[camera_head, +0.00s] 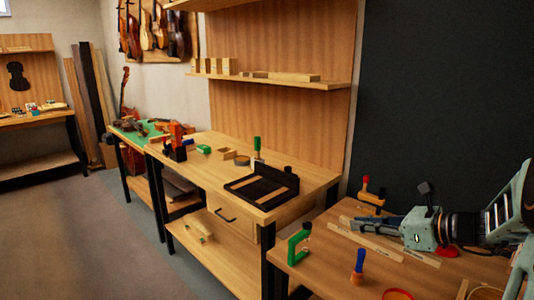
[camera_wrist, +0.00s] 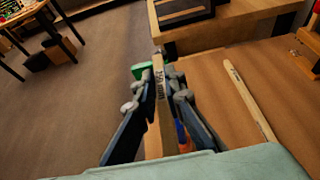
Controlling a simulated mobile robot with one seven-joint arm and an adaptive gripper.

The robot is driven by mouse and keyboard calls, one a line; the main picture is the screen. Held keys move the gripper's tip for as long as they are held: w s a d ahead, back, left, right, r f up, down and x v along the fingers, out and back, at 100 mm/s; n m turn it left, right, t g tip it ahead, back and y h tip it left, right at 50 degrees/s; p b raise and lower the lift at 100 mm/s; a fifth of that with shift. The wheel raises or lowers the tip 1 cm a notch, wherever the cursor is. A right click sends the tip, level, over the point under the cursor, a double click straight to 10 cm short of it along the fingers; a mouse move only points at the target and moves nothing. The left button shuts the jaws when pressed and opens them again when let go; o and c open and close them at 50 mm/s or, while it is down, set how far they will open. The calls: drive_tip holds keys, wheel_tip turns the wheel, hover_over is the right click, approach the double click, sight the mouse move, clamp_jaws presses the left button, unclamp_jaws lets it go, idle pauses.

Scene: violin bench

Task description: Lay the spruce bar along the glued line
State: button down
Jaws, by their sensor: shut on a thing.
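My gripper (camera_wrist: 160,95) is shut on a long pale wooden bar (camera_wrist: 157,45) with dark marking on its side, seen in the wrist view. The bar runs lengthwise between the two fingers and sticks out beyond them. In the head view my gripper (camera_head: 358,226) is low over the near right bench (camera_head: 320,265). A second pale strip (camera_wrist: 248,100) lies on that bench to the right of the held bar in the wrist view. I cannot tell from its look whether the held bar is the spruce one. I cannot make out a glued line.
A green clamp (camera_head: 298,243) stands at the bench's left edge. A blue-handled tool (camera_head: 358,266) stands near the front, and a red-handled one (camera_head: 365,186) at the back. A black tray (camera_head: 262,186) lies on the middle bench. The floor at left is clear.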

drive_tip(key=n+g+y, duration=0.2)
hover_over(321, 291)
drive_tip(key=s+a, duration=0.2)
drive_tip(key=s, duration=0.1)
wheel_tip(321, 291, down, 11)
drive_tip(key=f+b, duration=0.1)
drive_tip(key=b, duration=0.1)
drive_tip(key=f+b, duration=0.2)
drive_tip(key=d+f+b, duration=0.1)
drive_tip(key=f+b, duration=0.1)
drive_tip(key=shift+f, duration=0.2)
wheel_tip(321, 291, up, 20)
drive_tip(key=p, duration=2.6)
drive_tip(key=shift+p, duration=0.35)
